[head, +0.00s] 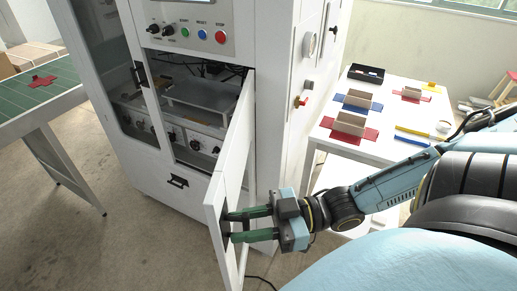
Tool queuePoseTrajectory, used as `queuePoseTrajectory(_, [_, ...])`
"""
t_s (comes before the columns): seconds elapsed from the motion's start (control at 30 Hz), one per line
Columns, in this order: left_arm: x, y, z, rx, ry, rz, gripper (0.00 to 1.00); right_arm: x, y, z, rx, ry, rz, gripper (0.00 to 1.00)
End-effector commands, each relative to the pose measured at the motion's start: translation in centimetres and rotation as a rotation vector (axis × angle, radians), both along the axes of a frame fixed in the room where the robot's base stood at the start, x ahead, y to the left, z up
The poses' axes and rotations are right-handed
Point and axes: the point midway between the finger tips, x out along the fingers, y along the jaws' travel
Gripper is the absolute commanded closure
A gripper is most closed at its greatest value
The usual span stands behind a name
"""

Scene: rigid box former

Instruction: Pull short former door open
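The short former door (234,170) is a white panel on the front of the white cabinet. It stands swung outward at a wide angle, hinged on its right side, with its free edge toward me. My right gripper (229,226) reaches in from the right with its two green fingers up against the door's outer face near the free edge. A dark part, seemingly the door handle, lies at the fingertips. A gap shows between the fingers, but the tips hide whether they close on the handle. My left gripper is not in view.
The cabinet's opening shows a metal plate (203,98) and several knobs inside. A control panel (190,25) with coloured buttons is above. A white table (352,150) with coloured pieces stands right, a green-topped table (50,90) left. Floor in front of the door is clear.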

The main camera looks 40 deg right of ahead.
Motion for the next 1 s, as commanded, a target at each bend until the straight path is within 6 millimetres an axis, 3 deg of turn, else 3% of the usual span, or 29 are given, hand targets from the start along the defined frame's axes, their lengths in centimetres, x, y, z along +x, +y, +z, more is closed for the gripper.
queuePoseTrajectory(0.27, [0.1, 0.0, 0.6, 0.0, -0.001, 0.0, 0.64, -0.6, -0.9, 0.0, -0.003, 0.006, 0.0, 0.7])
queuePoseTrajectory(0.8, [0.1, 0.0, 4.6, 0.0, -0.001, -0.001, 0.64, -6.2, -9.3, 0.2, -0.004, 0.004, 0.001, 0.7])
queuePoseTrajectory(1.0, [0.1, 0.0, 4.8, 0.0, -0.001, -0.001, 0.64, -7.2, -10.9, 0.0, -0.001, 0.001, 0.0, 0.7])
